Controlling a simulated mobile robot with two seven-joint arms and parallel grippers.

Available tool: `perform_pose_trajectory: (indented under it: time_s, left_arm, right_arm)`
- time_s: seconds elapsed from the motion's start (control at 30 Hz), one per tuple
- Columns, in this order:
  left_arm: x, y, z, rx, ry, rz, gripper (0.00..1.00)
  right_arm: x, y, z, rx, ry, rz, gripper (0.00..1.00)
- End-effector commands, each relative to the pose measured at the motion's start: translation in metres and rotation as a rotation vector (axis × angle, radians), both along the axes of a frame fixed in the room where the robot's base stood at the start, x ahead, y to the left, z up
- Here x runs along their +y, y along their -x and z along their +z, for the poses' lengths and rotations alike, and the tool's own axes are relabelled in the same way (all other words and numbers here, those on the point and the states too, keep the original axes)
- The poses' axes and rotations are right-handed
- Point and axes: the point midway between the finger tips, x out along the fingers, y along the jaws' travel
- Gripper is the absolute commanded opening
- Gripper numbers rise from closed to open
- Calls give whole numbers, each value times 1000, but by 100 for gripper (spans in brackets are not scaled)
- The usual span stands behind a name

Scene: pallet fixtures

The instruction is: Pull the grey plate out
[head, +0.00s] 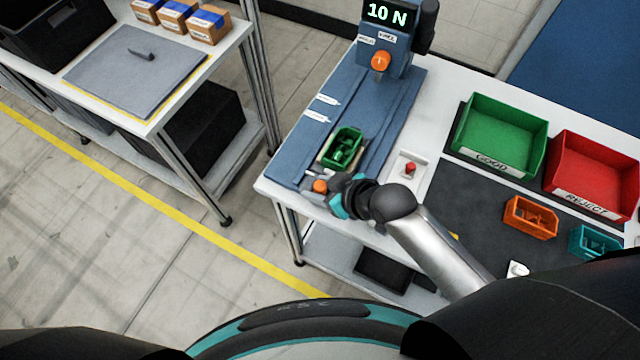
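On the blue press fixture (395,110), a green part (345,147) sits in a pale holder. An orange knob (320,186) stands at the fixture's near end, with a small light-grey piece beside it; I cannot tell whether this belongs to a grey plate. Another flat grey plate (115,75) with a dark handle lies on the left bench. My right gripper (338,194) is at the fixture's near end, just right of the orange knob. Its fingertips are partly hidden, so I cannot tell whether it touches or holds the knob. My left gripper is not in view.
The press shows "10 N". Green (503,130) and red (592,172) bins stand at the right, with orange (530,215) and teal (594,242) trays before them. A red button (410,168) is beside the fixture. Clear floor separates the benches.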

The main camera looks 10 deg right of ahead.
Motion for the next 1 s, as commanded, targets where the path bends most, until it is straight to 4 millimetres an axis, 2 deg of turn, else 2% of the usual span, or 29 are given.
perform_pose_trajectory:
  time_s: [0.27, 0.8, 1.0]
  left_arm:
    - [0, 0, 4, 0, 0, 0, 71]
    - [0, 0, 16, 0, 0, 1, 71]
    - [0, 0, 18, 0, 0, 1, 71]
  right_arm:
    - [-9, 9, 14, -1, 2, -1, 46]
    - [-56, 64, 84, 1, 2, 1, 46]
    - [-67, 77, 102, 2, 1, 1, 46]
